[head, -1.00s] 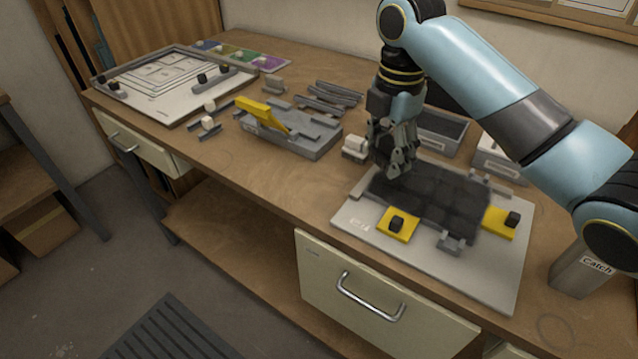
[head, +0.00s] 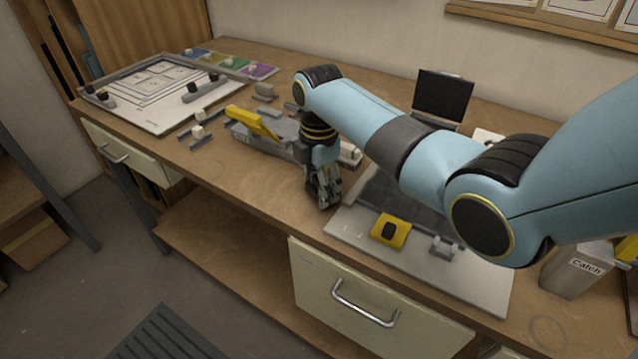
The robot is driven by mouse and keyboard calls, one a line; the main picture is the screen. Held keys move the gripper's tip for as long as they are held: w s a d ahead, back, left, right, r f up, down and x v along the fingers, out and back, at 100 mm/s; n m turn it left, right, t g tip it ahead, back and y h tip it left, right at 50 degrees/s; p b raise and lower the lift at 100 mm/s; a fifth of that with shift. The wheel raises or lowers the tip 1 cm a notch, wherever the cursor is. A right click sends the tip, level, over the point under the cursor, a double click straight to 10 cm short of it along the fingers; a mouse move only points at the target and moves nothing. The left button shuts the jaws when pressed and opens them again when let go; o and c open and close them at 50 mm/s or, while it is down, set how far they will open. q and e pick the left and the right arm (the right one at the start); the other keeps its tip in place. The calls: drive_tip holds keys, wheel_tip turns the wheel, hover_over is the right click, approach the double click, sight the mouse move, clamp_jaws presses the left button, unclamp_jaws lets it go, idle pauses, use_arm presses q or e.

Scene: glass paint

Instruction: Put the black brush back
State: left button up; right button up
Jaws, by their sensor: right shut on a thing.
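My right gripper (head: 323,192) points down over the worktop, just left of the white board (head: 350,235). Its fingers are shut around a small dark thing, largely hidden by them, which seems to be the black brush. The dark pane (head: 385,195) lies on the white board, partly behind my right arm. My left gripper is not in view.
A grey stand with a yellow lever (head: 252,121) is behind and left of the gripper. A framed board (head: 155,110) lies far left, near coloured pads (head: 228,62). An upright black panel (head: 442,95) stands at the back. A grey "Catch" bin (head: 575,270) stands at right.

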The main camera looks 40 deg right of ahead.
drive_tip(key=o, duration=0.9)
drive_tip(key=shift+f, duration=0.1)
wheel_tip(320, 180, up, 12)
drive_tip(key=shift+r, duration=0.15)
idle(0.3)
